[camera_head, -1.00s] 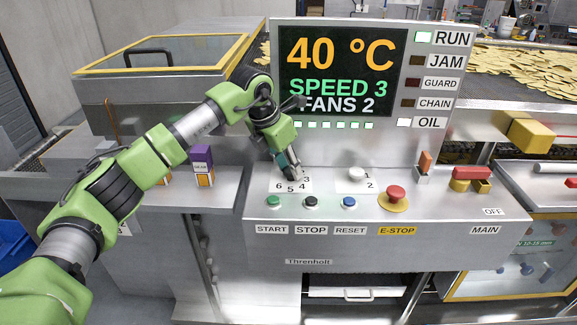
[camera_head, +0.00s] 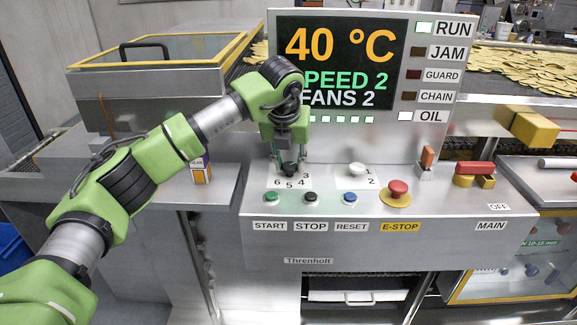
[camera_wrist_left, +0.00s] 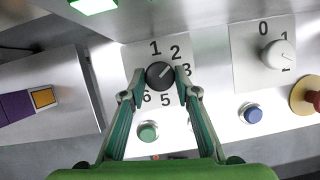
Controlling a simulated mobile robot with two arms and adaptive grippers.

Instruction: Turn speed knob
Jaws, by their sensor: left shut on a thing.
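The dark speed knob (camera_wrist_left: 160,75) sits on a white plate numbered 1 to 6, seen in the left wrist view. Its light pointer line points up and right, toward the 2. My left gripper (camera_wrist_left: 160,88) has its fingers on both sides of the knob and is shut on it. In the head view my left gripper (camera_head: 289,165) reaches down over the number plate (camera_head: 274,182) and hides most of the knob. The display (camera_head: 335,62) reads 40 °C, SPEED 2 and FANS 2, its left part partly covered by my arm. My right gripper is not in view.
A white fan knob (camera_head: 357,169) stands right of the speed plate. Below are green (camera_head: 271,197), black (camera_head: 311,197) and blue (camera_head: 350,197) buttons. A red emergency stop (camera_head: 397,189) is to the right. RUN and OIL lamps are lit.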

